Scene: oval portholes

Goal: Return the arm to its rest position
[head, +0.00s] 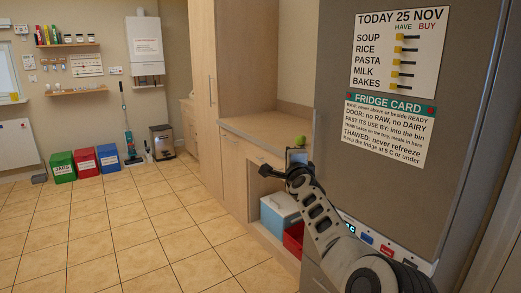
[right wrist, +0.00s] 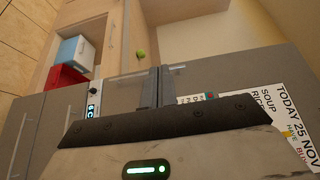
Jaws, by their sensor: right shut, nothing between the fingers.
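My right arm reaches in from the lower right of the head view, in front of the grey fridge (head: 330,90). Its gripper (head: 297,156) is raised near the front edge of the counter. In the right wrist view the two grey fingers of this gripper (right wrist: 157,80) are together with nothing held between them. My left arm and gripper are not in view.
A wooden counter (head: 258,128) lies behind the gripper, with a small green item (head: 300,141) seen just above the fingers. Below are a blue-and-white cooler (head: 279,212) and a red box (head: 294,238). Tiled floor (head: 130,235) at left is clear.

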